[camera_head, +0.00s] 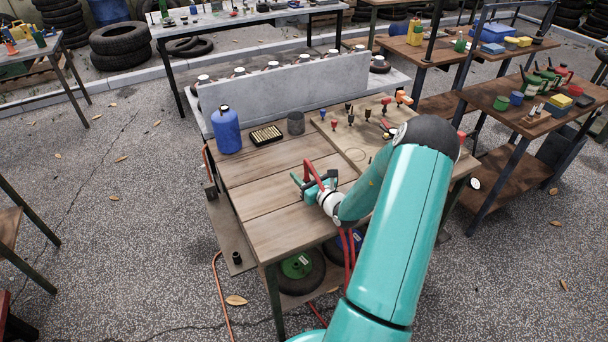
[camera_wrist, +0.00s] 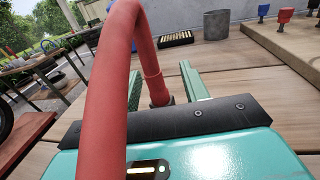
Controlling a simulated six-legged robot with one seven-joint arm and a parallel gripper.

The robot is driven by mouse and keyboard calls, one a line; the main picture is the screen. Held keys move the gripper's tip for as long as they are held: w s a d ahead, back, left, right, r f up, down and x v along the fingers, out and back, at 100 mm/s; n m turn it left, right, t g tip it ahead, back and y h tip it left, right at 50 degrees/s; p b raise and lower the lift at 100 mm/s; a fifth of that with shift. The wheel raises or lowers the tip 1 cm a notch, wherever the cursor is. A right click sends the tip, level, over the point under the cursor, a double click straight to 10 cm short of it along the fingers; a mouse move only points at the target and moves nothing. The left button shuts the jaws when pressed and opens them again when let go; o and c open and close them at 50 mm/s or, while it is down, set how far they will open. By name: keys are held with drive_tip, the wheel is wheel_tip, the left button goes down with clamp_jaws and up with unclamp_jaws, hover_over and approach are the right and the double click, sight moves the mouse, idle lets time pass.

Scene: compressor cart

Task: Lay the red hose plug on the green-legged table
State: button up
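The red hose (camera_head: 312,172) arches over my gripper, and in the wrist view (camera_wrist: 100,80) it crosses close in front of the camera. Its end drops to a small dark collar (camera_wrist: 166,101) between the fingers; what is below the collar is hidden by the palm edge. My gripper (camera_head: 311,182) is low over the wooden top of the table with a dark green leg (camera_head: 272,290). In the wrist view its teal fingers (camera_wrist: 162,78) stand apart, with gaps beside the hose. Whether the plug touches the table top (camera_head: 265,205) is hidden.
A blue bottle (camera_head: 226,130), a tray of small pieces (camera_head: 266,135) and a grey cup (camera_head: 296,122) stand behind my gripper. A board with small coloured plugs (camera_head: 345,140) lies right. The table's front left is bare. Red hose strands (camera_head: 347,250) hang at the front.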

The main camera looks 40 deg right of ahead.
drive_tip(key=shift+s+r, duration=0.1)
drive_tip(key=shift+r, duration=0.05)
drive_tip(key=s, duration=0.4)
drive_tip(key=s+a, duration=0.1)
drive_tip(key=s, duration=0.6)
drive_tip(key=shift+s+a, duration=0.3)
drive_tip(key=shift+s, duration=0.05)
